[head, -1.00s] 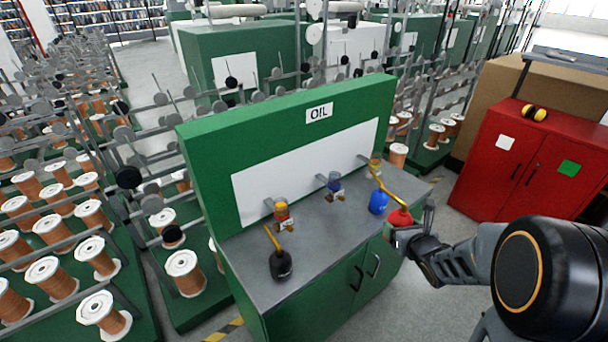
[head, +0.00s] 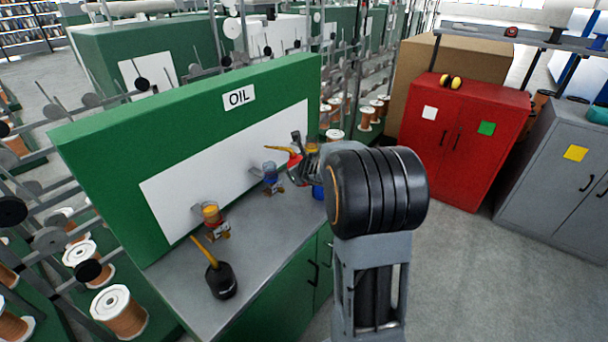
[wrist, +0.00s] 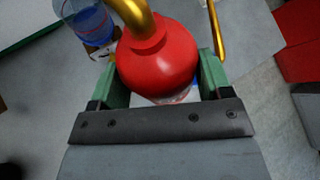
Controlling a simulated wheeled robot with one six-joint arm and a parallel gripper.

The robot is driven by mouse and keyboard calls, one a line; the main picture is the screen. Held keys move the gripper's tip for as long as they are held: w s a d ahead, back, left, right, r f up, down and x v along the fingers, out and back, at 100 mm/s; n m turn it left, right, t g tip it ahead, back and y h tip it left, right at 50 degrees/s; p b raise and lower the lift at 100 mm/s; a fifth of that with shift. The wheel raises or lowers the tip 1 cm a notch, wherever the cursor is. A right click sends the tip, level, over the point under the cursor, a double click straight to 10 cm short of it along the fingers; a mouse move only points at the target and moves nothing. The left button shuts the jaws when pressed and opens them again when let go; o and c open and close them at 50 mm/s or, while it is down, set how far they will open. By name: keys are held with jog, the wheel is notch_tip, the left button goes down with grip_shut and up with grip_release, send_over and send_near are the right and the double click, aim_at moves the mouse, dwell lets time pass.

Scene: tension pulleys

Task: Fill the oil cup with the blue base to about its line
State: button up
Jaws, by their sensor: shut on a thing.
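A clear blue cup also shows at the upper left of the wrist view (wrist: 86,24), close left of the red can. My gripper (head: 298,168) is shut on the red oil can (wrist: 160,62), which is lifted off the bench. The can's yellow spout (head: 278,149) points left, towards the cup, in the head view. I cannot see oil flowing. The spout's tip is cut off in the wrist view.
A black can (head: 221,280) stands on the bench's front left. A blue can (head: 318,192) is partly hidden behind my arm. A red cabinet (head: 462,140) stands at right, with open floor before it.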

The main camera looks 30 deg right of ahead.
jog(key=shift+d+r+h+p, duration=0.35)
jog(key=shift+d+r+h, duration=0.1)
jog(key=shift+h, duration=0.15)
jog(key=shift+d+r+g+h+p, duration=0.15)
jog(key=shift+g+h+p, duration=0.15)
jog(key=shift+g+p, duration=0.3)
jog(key=shift+s+d+n+g+h+p, duration=0.2)
jog(key=shift+n+g+h+p, duration=0.3)
jog(key=shift+p, duration=0.25)
jog(key=shift+s+d+n+g+h+p, duration=0.2)
jog(key=shift+n+g+h+p, duration=0.25)
jog(key=shift+p, duration=0.25)
jog(key=shift+s+r+n+g+h+p, duration=0.1)
jog(key=shift+r+n+g+h+p, duration=0.35)
jog(key=shift+p, duration=0.9)
jog(key=shift+w+a+r+n+g+h+p, duration=0.15)
jog(key=shift+a+r+n+g+h+p, duration=0.2)
jog(key=shift+r+p, duration=0.9)
jog(key=shift+w+r+n+g+h+p, duration=0.15)
jog(key=shift+r+h+p, duration=0.25)
jog(key=shift+p, duration=1.65)
dwell(0.7)
